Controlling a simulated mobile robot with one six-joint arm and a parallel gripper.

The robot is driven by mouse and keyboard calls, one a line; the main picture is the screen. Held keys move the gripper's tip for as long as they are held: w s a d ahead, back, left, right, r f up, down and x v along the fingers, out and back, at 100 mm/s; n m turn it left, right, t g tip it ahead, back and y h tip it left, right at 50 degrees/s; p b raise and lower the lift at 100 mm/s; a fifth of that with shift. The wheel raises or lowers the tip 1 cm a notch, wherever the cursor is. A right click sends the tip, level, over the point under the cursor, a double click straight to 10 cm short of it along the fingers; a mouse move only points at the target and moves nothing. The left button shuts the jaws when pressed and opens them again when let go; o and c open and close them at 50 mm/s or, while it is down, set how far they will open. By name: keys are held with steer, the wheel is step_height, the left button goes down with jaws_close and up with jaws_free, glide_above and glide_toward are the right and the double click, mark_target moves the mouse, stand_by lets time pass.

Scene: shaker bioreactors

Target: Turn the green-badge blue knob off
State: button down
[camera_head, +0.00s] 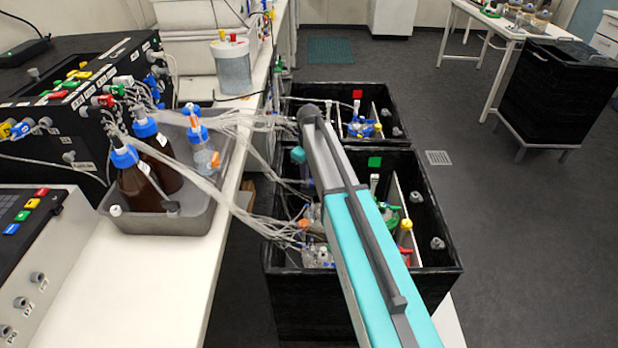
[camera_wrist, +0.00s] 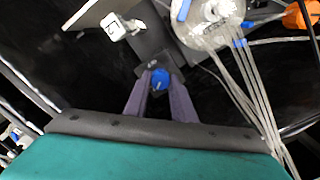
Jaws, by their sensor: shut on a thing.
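In the wrist view a small blue knob (camera_wrist: 160,79) sits on a dark grey block, between the two grey-purple fingers of my gripper (camera_wrist: 159,83). The fingers are shut on the knob, one on each side. A green badge (camera_head: 375,162) shows on the inner back wall of the nearer black box (camera_head: 365,311) in the head view. My teal arm reaches over that box and hides part of its inside. The gripper and the held knob do not show in the head view. The badge does not show in the wrist view.
A farther black box (camera_head: 398,101) carries a red badge (camera_head: 357,94). Clear tubes (camera_head: 240,205) run from the bench into the boxes. In the wrist view a round clear vessel (camera_wrist: 208,25) with tubing is close to the right of the knob.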

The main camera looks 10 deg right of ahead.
steer(key=m, duration=0.7)
steer(key=shift+w+p, duration=0.1)
steer(key=shift+p, duration=0.2)
steer(key=m, duration=0.6)
steer(key=shift+d, duration=0.15)
steer(key=m, duration=0.6)
steer(key=shift+p, duration=0.3)
steer(key=m, duration=0.6)
steer(key=c, duration=1.5)
jaws_free()
steer(key=shift+r, duration=0.2)
